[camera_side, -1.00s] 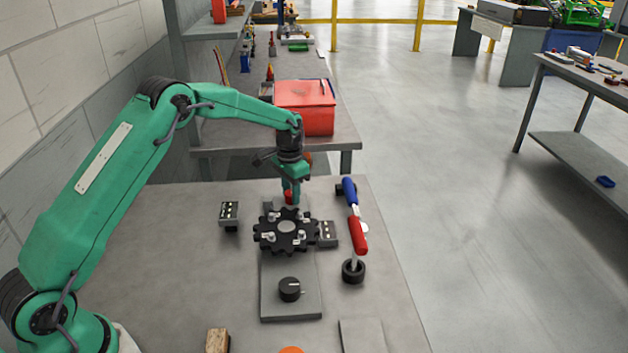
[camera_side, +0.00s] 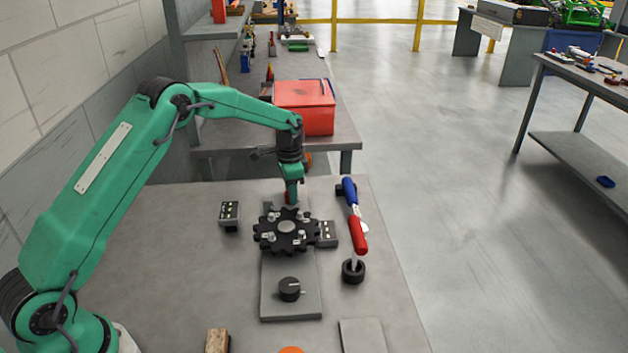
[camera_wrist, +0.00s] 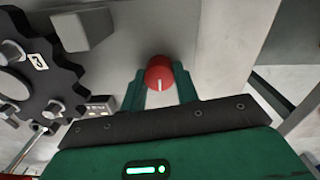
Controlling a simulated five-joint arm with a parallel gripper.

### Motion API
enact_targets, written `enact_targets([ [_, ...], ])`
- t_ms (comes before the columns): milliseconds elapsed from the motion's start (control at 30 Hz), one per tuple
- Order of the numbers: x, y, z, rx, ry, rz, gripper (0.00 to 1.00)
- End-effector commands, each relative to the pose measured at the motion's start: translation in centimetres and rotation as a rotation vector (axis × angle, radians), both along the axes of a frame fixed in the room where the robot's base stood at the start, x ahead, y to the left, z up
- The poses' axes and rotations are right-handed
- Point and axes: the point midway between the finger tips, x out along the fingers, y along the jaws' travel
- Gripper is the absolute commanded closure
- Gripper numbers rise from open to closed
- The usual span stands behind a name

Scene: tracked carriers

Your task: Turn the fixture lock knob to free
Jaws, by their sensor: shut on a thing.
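A red round knob (camera_wrist: 158,74) with a white pointer line stands at the far end of the fixture plate (camera_side: 291,306), beyond the black toothed wheel (camera_side: 286,229). In the wrist view the white line points down the picture, towards my gripper's body. My gripper (camera_wrist: 163,78) has its two green fingers shut on this red knob, one on each side. In the side view my gripper (camera_side: 291,197) comes down on the knob from above and mostly hides it. The toothed wheel also shows at the left of the wrist view (camera_wrist: 52,96).
A black knob (camera_side: 289,289) with a pale pointer sits on the plate's near end. Grey blocks (camera_side: 229,213) and (camera_side: 327,233) flank the wheel. A blue-handled tool (camera_side: 349,191) and a red-handled one (camera_side: 359,238) lie to the right. The bench's left is clear.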

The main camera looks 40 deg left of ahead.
Motion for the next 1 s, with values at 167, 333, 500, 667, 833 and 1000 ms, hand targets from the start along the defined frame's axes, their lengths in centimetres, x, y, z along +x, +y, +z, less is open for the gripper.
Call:
enact_targets([
  [167, 0.1, 0.0, 0.1, 0.001, -0.003, -0.001, 0.48],
  [333, 0.0, 0.0, 0.1, 0.000, -0.001, -0.001, 0.48],
  [500, 0.0, 0.0, 0.1, 0.000, -0.001, 0.000, 0.48],
  [667, 0.1, 0.0, 0.9, 0.001, -0.003, 0.000, 0.48],
  [833, 0.1, 0.0, 2.7, 0.001, -0.004, 0.000, 0.48],
  [1000, 0.1, 0.0, 5.0, 0.000, -0.005, 0.000, 0.48],
])
